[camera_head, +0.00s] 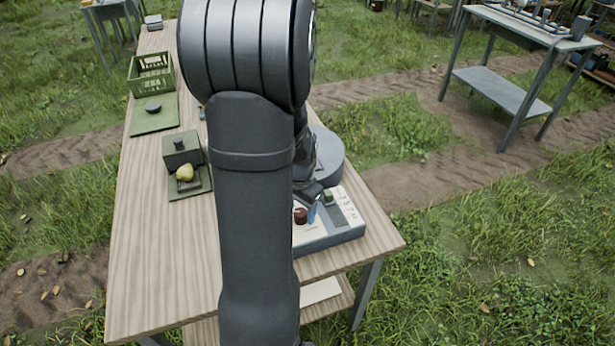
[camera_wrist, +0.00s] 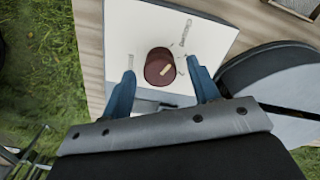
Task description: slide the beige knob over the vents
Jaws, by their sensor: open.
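The control box (camera_head: 335,235) sits at the table's right edge, with a pale top panel that also fills the upper wrist view (camera_wrist: 125,30). A dark red round knob (camera_head: 300,216) stands on the panel. My gripper (camera_wrist: 161,66) is open and empty. I cannot make out a separate beige knob or the vents; my arm and gripper hide part of the box.
A grey round base (camera_head: 328,155) stands behind the box. The table's front left (camera_head: 165,270) is clear.

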